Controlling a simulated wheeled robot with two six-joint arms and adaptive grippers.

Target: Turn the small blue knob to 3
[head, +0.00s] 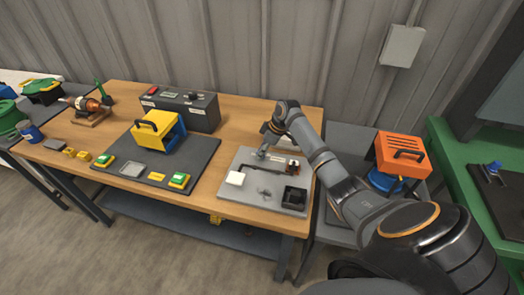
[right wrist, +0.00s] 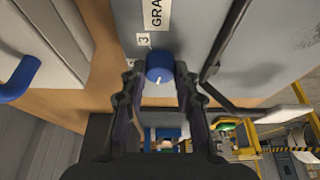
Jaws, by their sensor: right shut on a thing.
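The small blue knob (right wrist: 160,67) is on a grey face in the right wrist view, between the two fingers of my right gripper (right wrist: 157,82). The fingers are shut on it. A short white mark shows on the lower part of the knob in that view. A label with a 3 (right wrist: 143,40) sits just above and left of the knob. In the head view my right gripper (head: 262,153) is low over the grey board on the wooden table; the knob cannot be made out there. My left gripper is not in view.
A yellow-framed unit (head: 157,133) stands on a dark mat to the left. An orange box (head: 400,155) stands right of my arm.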

